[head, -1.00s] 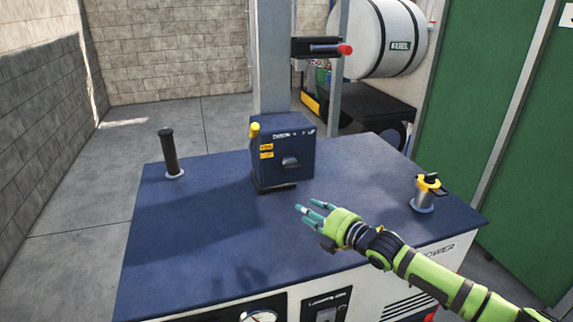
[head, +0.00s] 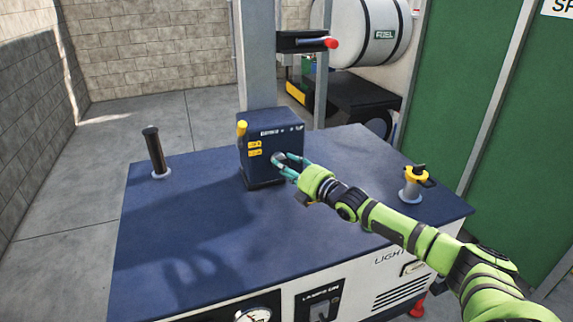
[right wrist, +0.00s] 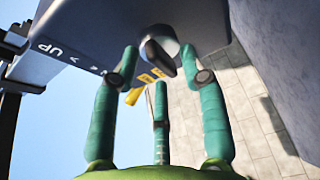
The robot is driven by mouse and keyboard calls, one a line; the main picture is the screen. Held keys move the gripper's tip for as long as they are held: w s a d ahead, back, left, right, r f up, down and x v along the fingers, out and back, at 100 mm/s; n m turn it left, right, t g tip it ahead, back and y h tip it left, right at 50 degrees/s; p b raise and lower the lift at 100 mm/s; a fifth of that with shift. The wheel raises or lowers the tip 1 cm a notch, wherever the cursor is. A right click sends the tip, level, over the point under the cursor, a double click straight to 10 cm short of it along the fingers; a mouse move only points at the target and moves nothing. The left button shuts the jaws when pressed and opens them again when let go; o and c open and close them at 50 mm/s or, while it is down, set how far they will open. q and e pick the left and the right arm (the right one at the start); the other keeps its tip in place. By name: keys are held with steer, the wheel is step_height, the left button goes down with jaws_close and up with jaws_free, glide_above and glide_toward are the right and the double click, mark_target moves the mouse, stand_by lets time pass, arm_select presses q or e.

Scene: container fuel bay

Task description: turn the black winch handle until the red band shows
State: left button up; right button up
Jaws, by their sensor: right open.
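The blue winch box (head: 270,135) stands on the blue top of the cabinet. On its front face, the black handle (right wrist: 161,60) sits on a round grey hub, seen close up in the right wrist view. My right gripper (head: 284,160) is at this face; its teal fingers hide most of the handle in the head view. In the right wrist view the fingers (right wrist: 159,66) are spread open, one on each side of the handle and one below it. I cannot tell whether they touch it. No red band shows. My left gripper is out of view.
A black upright post (head: 155,152) stands at the left of the cabinet top (head: 180,225). A yellow-and-black valve (head: 415,178) stands at the right. A yellow knob (head: 242,128) is on the box's upper left. The top's front left is clear.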

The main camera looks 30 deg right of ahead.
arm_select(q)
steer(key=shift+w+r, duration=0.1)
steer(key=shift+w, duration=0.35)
arm_select(e)
steer(key=shift+w, duration=0.2)
steer(key=shift+c, duration=0.8)
jaws_close()
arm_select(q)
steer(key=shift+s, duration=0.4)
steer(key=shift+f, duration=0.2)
arm_select(e)
steer(key=shift+f, duration=0.1)
